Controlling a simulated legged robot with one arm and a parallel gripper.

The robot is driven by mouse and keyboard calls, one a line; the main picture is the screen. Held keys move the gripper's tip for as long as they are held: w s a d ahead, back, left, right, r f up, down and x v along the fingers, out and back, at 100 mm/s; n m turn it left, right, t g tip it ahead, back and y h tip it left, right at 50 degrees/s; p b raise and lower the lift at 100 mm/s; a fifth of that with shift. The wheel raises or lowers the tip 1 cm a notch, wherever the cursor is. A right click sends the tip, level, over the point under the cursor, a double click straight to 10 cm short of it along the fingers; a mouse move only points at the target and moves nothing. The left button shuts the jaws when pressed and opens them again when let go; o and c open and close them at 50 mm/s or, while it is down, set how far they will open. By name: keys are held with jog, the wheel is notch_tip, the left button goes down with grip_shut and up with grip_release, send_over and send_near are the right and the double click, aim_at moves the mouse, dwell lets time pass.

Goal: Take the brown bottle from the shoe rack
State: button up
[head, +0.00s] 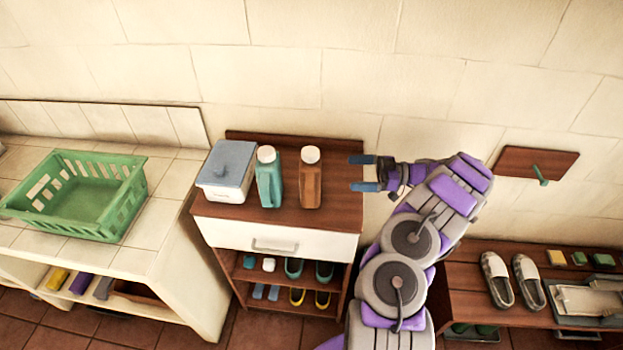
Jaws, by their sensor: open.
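The brown bottle (311,184) has a white cap and stands upright on the wooden top of the shoe rack (340,222). A teal bottle (270,184) with a white cap stands close to its left. My gripper (358,173) is to the right of the brown bottle, over the right end of the rack top. Its two blue fingers point left towards the bottle. They are apart, with nothing between them, and a gap shows between the fingertips and the bottle.
A white box with a grey lid (225,173) stands left of the bottles. Shoes fill the shelves below the rack's white drawer (275,242). A green basket (78,193) sits on the tiled counter (175,215) at left. A bench (470,285) with slippers stands at right.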

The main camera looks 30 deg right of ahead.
aim_at(305, 172)
jog(key=x, duration=1.5)
jog(key=shift+a, duration=0.4)
jog(key=shift+c, duration=0.5)
jog(key=c, duration=1.3)
jog(key=shift+r, duration=0.1)
